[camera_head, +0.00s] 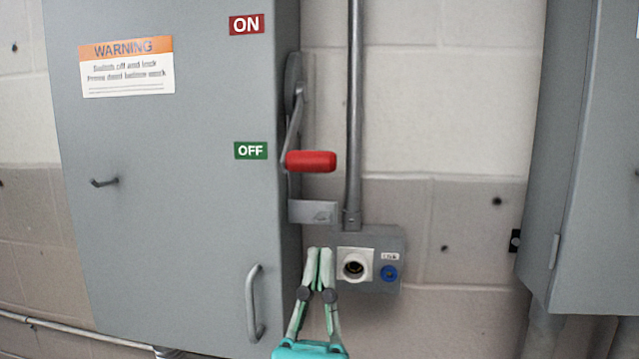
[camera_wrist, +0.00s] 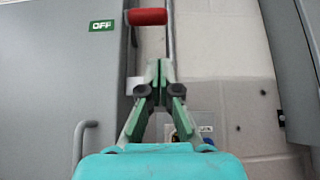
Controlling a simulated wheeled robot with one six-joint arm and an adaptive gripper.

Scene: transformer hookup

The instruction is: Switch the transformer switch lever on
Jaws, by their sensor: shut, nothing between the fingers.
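The switch lever (camera_head: 311,161) has a red handle on a grey metal arm. It is on the right side of the grey transformer cabinet (camera_head: 200,220), and its handle is level with the green OFF label (camera_head: 251,151). The red ON label (camera_head: 247,24) is higher up. The red handle also shows at the top of the wrist view (camera_wrist: 147,16). My gripper (camera_head: 319,250) is shut and empty, below the handle and apart from it. It also shows in the wrist view (camera_wrist: 159,64), where its fingertips are together.
A grey outlet box (camera_head: 395,245) with a round socket (camera_head: 354,266) and a blue button (camera_head: 389,273) is beside my gripper. A vertical conduit (camera_head: 354,110) runs up right of the lever. A cabinet door handle (camera_head: 254,302) is at lower left. Another grey cabinet (camera_head: 575,150) stands at right.

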